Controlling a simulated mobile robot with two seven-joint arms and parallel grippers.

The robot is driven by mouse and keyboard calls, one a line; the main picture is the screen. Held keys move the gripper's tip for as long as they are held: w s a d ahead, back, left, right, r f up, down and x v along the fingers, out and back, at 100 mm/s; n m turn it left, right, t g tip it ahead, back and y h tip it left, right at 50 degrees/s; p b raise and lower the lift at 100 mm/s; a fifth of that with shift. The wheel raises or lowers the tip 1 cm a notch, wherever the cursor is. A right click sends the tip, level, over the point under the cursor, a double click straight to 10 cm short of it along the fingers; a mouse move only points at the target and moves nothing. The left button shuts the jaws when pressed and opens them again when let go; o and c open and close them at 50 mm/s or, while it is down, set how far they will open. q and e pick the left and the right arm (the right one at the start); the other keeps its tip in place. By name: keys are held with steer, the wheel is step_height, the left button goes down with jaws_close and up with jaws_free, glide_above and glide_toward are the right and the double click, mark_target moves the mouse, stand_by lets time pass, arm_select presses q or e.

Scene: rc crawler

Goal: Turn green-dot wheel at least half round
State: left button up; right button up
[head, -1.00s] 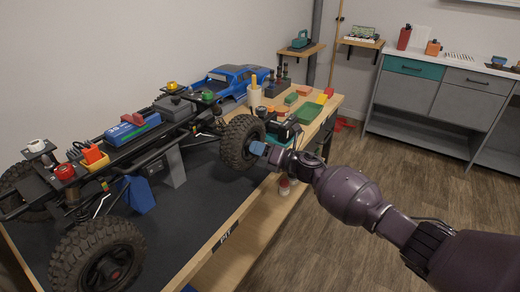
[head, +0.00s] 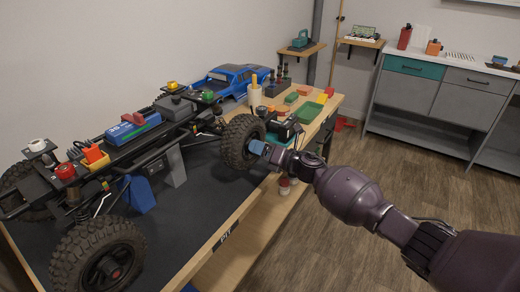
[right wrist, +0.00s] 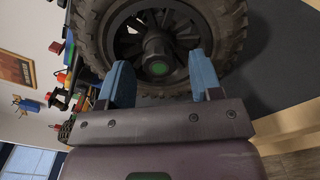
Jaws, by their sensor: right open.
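The green-dot wheel (head: 239,142) is the black tyre at the crawler's far right corner in the head view. In the right wrist view the wheel (right wrist: 92,28) shows its dark spoked rim and a hub with a green dot (right wrist: 159,68). My right gripper (head: 257,148) is in front of this wheel. In the right wrist view my right gripper's blue fingers (right wrist: 160,76) stand apart on either side of the hub, with no clear contact visible. The crawler chassis (head: 130,152) is raised on stands. My left gripper is out of view.
Another wheel (head: 98,257) with a red hub is at the near corner. The dark mat (head: 205,200) covers the bench beside the crawler. A blue truck body (head: 228,82), a green tray (head: 309,112) and small parts lie at the bench's far end. The floor to the right is open.

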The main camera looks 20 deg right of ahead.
steer(key=p+v, duration=0.1)
steer(key=v, duration=0.9)
steer(key=shift+s+d, duration=0.2)
steer(key=shift+s, duration=0.05)
